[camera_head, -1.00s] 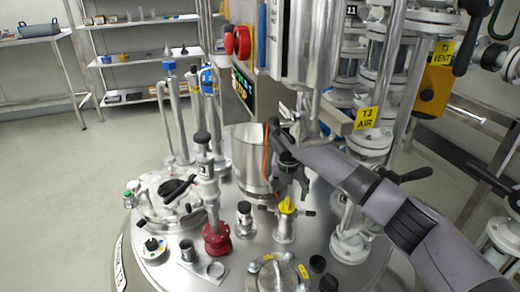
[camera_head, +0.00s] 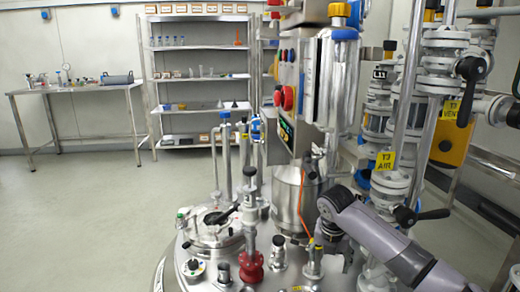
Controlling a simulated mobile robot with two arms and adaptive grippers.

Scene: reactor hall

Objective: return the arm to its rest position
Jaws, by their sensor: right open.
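My right arm (camera_head: 382,240) comes in from the lower right, over the steel reactor lid. My left gripper is out of view.
The lid carries a red-based valve (camera_head: 251,264) and upright steel pipes (camera_head: 226,158). A shelf rack (camera_head: 200,108) and side table (camera_head: 75,90) stand behind open floor (camera_head: 90,205).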

